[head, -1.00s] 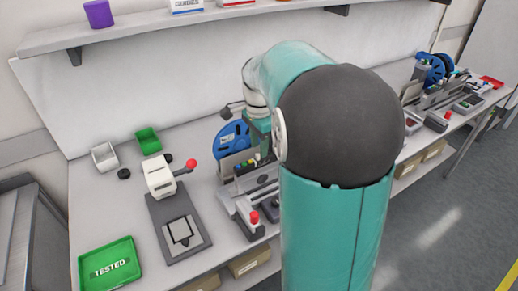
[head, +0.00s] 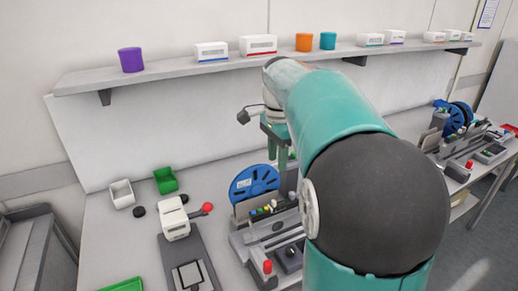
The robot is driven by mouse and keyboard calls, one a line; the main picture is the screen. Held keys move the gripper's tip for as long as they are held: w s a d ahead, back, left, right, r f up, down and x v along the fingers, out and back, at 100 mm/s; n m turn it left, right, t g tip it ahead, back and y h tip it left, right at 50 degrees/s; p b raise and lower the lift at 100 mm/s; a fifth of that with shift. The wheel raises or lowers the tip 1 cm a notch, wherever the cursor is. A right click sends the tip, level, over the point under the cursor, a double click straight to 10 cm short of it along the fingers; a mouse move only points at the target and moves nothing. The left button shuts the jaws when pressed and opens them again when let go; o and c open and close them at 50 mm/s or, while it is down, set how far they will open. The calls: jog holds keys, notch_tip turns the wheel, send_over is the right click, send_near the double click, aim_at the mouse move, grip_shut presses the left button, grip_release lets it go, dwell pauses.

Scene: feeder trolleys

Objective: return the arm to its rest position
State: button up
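My teal arm with its dark grey elbow fills the right middle of the head view. It is bent, with the wrist reaching out over the bench. My gripper (head: 282,158) points down above the blue reel (head: 254,181) and the feeder trolley (head: 262,235) on the bench. Its teal fingers are small and partly covered by my arm. I cannot tell whether they are apart or closed, and I see nothing held. The lower part of the gripper and what is directly below it are hidden.
A shelf (head: 210,67) with cups and boxes runs along the wall behind my arm. A press with a red knob (head: 207,208), a white bin (head: 122,194) and a green bin (head: 165,180) stand at left. A second blue reel (head: 459,117) is at right.

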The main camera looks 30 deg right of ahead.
jog(key=s+a+f+n+t, duration=0.2)
jog(key=s+a+f+n, duration=0.1)
jog(key=s+a+n, duration=0.5)
jog(key=s+a+f+n+t, duration=0.3)
jog(key=s+a+n, duration=0.6)
jog(key=a+n, duration=0.1)
jog(key=shift+s+a+n+t, duration=0.2)
jog(key=shift+a+n+t, duration=0.1)
jog(key=shift+a, duration=0.45)
jog(key=shift+d, duration=0.2)
